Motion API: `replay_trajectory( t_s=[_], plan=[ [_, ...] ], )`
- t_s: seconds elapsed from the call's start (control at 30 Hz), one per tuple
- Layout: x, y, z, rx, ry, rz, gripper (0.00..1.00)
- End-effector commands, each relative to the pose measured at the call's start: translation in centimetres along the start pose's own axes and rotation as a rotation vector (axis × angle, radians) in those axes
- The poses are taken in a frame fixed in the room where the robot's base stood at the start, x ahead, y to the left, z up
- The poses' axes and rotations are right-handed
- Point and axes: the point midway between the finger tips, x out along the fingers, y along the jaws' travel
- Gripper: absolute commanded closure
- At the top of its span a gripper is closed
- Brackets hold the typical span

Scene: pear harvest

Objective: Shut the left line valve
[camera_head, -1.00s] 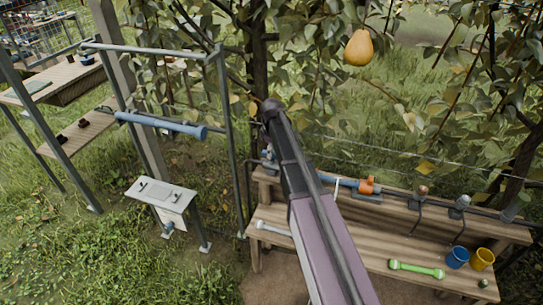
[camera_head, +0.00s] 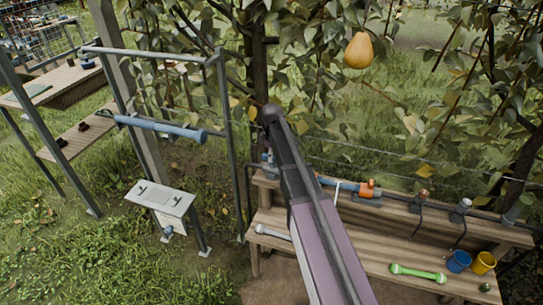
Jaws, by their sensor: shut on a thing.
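A water line runs along the back board of the wooden bench, with a blue pipe section (camera_head: 328,181) in its middle. An orange fitting (camera_head: 367,188) sits at the right end of that section; whether it is a valve handle I cannot tell. Small blue-grey parts (camera_head: 266,157) show at the line's left end, partly hidden behind my arm. I cannot make out a left line valve or its handle position for sure. My arm rises across the middle of the view and covers part of the line. My gripper is not visible; the arm hides that area.
The bench top (camera_head: 360,253) holds a green tool (camera_head: 418,273), a grey tool (camera_head: 272,232), a blue cup (camera_head: 458,261) and a yellow cup (camera_head: 482,263). A pear (camera_head: 358,50) hangs above. A metal frame with a blue roller (camera_head: 165,129) and small stand (camera_head: 160,197) are left.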

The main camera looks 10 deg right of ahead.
Motion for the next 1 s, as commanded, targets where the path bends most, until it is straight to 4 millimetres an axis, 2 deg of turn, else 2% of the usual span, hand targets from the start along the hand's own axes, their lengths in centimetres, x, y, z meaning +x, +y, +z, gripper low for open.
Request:
replay_trajectory(
  t_s=[0.27,0.47,1.0],
  plan=[
    [0.01,0.08,0.01,0.059,0.0,0.002,1.0],
    [0.02,0.09,0.02,0.166,0.0,0.002,1.0],
    [0.03,0.1,0.03,0.648,0.001,0.002,1.0]
  ],
)
